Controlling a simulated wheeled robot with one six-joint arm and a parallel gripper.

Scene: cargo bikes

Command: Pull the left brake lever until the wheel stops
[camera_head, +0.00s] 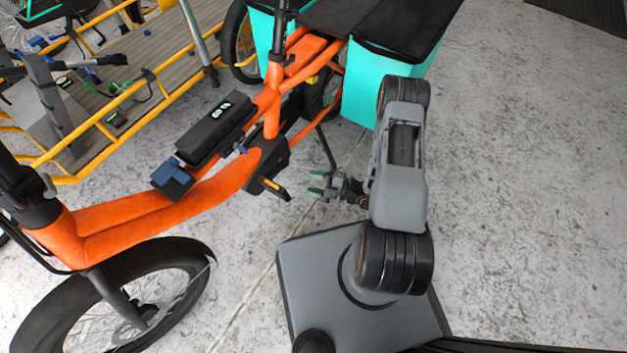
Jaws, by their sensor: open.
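An orange cargo bike (140,215) stands to the left of my arm. Its front wheel (190,300) is at the lower left; one still picture cannot show whether it turns. Its rear wheel (238,45) is partly hidden by the teal panniers. The black steering column (25,195) is at the left edge. I cannot make out the left brake lever with certainty. My gripper (318,186), with greenish finger pads, is open and empty. It points left, apart from the bike in the picture, just right of the crank and pedal (270,185).
A black battery (215,128) and a blue block (172,180) sit on the orange frame. Teal panniers (370,85) hang at the rear. A yellow-framed cargo bike (150,90) with a slatted deck stands behind. Concrete floor (530,190) is clear on the right.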

